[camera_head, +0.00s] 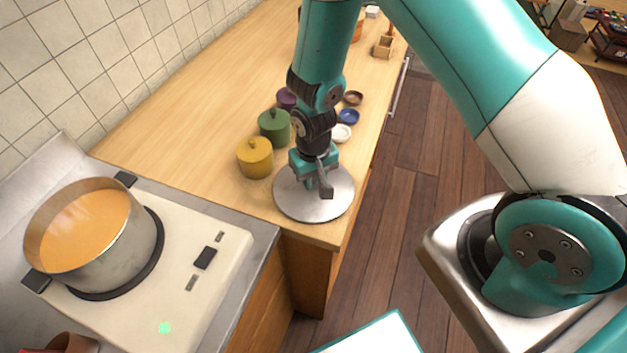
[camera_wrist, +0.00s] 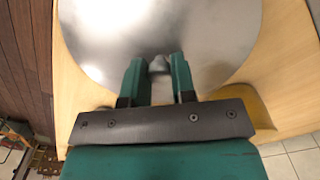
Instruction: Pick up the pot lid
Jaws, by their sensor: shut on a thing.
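The pot lid (camera_head: 298,207) is a round, flat, silvery metal disc at the near end of the wooden counter. My gripper (camera_head: 325,187) is over the lid's middle, pointing down, with its jaws shut on the lid's knob. In the wrist view the lid (camera_wrist: 160,30) fills the upper middle, and the knob shows between the two fingers of my gripper (camera_wrist: 158,75). I cannot tell whether the lid rests on the counter or is slightly above it. The metal pot (camera_head: 130,240) stands without a lid on the stove at left, holding orange soup (camera_head: 88,228).
Yellow (camera_head: 255,160), green (camera_head: 274,127) and purple (camera_head: 286,98) lidded jars stand left of my gripper. White (camera_head: 341,133), blue (camera_head: 348,116) and brown (camera_head: 353,98) small bowls lie behind it. The stove (camera_head: 205,285) has a tiled wall behind. The counter (camera_head: 210,110) is clear at left.

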